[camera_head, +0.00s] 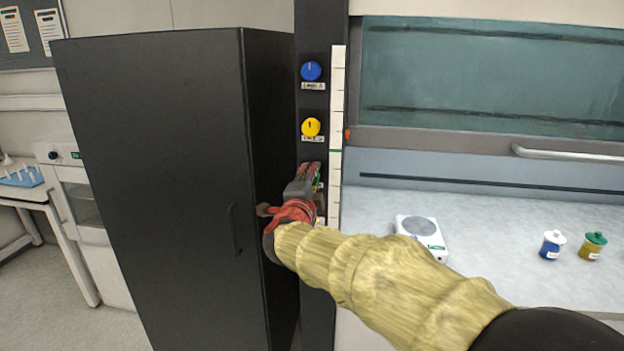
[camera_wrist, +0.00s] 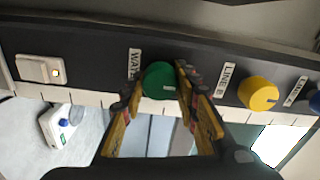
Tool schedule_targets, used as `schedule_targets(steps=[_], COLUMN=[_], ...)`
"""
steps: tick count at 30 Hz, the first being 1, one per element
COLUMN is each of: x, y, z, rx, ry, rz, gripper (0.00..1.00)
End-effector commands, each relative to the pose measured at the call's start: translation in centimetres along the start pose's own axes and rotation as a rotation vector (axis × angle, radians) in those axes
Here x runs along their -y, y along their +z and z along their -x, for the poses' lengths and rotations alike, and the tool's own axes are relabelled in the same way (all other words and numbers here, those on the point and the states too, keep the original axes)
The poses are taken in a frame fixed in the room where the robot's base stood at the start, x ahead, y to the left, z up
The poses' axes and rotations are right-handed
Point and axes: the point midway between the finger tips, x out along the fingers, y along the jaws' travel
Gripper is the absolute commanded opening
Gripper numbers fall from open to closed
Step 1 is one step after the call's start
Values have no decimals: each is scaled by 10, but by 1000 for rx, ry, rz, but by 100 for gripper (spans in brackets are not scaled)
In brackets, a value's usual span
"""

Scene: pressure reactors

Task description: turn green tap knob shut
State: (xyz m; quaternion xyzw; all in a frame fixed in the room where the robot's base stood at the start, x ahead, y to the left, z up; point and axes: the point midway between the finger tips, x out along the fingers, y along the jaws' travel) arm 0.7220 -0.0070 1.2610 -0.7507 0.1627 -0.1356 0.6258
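The green tap knob (camera_wrist: 159,79) is round and sits on the dark panel in the wrist view, with a pale mark at its lower right. The label beside it is partly hidden. My gripper (camera_wrist: 157,88) is open, with one finger on each side of the knob. The right finger overlaps the knob's edge in the picture; I cannot tell whether either finger touches it. In the head view, my gripper (camera_head: 314,178) is at the dark column below the yellow knob and hides most of the green knob.
A yellow knob (camera_head: 311,127) and a blue knob (camera_head: 311,71) sit above on the column. A white switch (camera_wrist: 40,69) is on the panel. A tall black cabinet (camera_head: 150,180) stands close at left. A white scale (camera_head: 421,235) and two jars stand on the bench at right.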

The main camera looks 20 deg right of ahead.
Motion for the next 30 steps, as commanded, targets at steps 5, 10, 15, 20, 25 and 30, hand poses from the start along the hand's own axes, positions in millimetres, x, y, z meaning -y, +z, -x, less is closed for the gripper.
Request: schedule_targets(steps=[5, 10, 15, 20, 25, 30], x=[-2, -1, -1, 0, 1, 0], y=[0, 0, 0, 0, 1, 1], z=[0, 0, 0, 3, 22, 58], rx=[0, 0, 0, 0, 2, 4], ry=[2, 1, 1, 0, -1, -1], rz=[1, 1, 1, 0, 0, 0], gripper=[40, 49, 49, 49, 49, 49])
